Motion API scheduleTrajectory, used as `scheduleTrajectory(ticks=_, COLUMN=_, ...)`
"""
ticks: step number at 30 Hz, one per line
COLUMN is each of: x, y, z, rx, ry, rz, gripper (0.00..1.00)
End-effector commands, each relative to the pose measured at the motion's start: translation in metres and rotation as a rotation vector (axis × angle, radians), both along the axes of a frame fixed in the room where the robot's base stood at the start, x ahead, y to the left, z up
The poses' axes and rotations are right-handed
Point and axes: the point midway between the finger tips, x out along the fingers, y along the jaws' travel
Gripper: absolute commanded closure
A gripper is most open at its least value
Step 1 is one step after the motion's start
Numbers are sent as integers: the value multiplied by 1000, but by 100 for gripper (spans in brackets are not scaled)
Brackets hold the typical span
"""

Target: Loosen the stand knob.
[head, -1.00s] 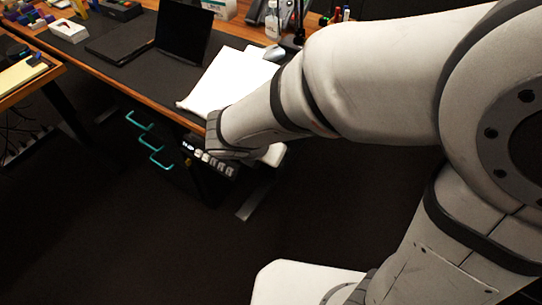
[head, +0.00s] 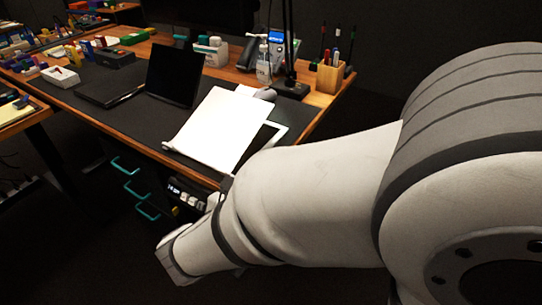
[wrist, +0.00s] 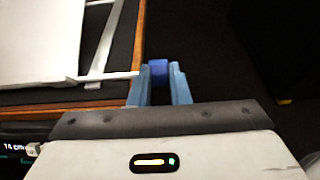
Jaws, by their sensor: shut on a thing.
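The stand (head: 215,130) is a white tilted panel on the desk near its front edge. It also shows in the wrist view (wrist: 40,40), at the upper left, with a pale rod running from its frame toward my gripper. The blue stand knob (wrist: 159,68) is at the end of this rod, beyond the desk's edge. My gripper (wrist: 160,72) has its two blue-grey fingers shut on the knob, one on each side. In the head view my arm hides the knob and the fingers.
A wooden-edged desk (head: 120,134) with a dark mat holds a black laptop-like panel (head: 173,75), a bottle (head: 264,65), and a pen holder (head: 329,77). A control box (wrist: 17,146) hangs under the front edge. Dark floor lies clear right of the desk.

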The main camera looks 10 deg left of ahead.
Motion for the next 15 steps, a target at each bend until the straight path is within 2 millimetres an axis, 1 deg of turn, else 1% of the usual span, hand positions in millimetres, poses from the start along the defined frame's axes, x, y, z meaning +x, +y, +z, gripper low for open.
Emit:
scheduleTrajectory(ticks=13, x=1, y=0, z=-2, rx=-4, ry=-6, rz=2, gripper=100)
scheduleTrajectory(ticks=14, x=1, y=0, z=-2, rx=-4, ry=-5, rz=2, gripper=81)
scheduleTrajectory(ticks=15, x=1, y=0, z=-2, rx=-4, ry=-5, rz=2, gripper=78)
